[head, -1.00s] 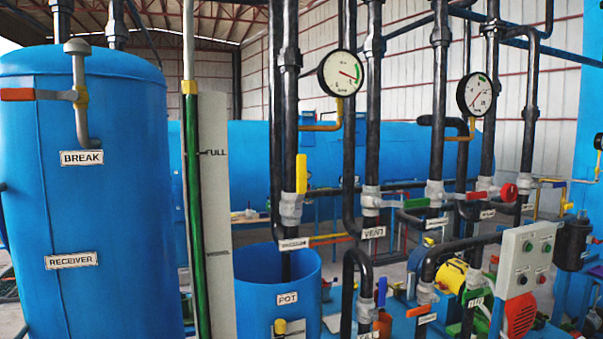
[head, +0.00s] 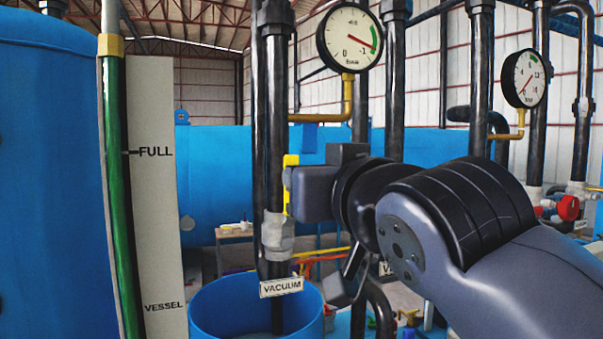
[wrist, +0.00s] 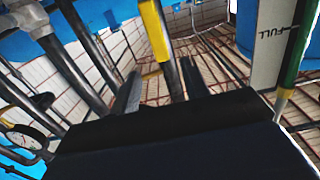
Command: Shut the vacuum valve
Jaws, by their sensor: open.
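The vacuum valve has a grey body (head: 277,238) on a black vertical pipe, above a white VACUUM label (head: 281,287). Its yellow lever (head: 290,160) stands upright along the pipe. My gripper (head: 289,186) reaches in from the right at the lever's height and hides part of it. In the wrist view, my gripper (wrist: 158,82) has its two dark fingers apart. The yellow lever (wrist: 155,32) runs in between or just beyond them; contact cannot be told.
The vacuum gauge (head: 349,37) hangs above on a yellow elbow pipe. Black pipes (head: 393,90) stand close behind my arm. A blue pot (head: 215,308) is below the valve. A green-filled sight tube (head: 118,190) with a FULL board (head: 155,220) stands to the left.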

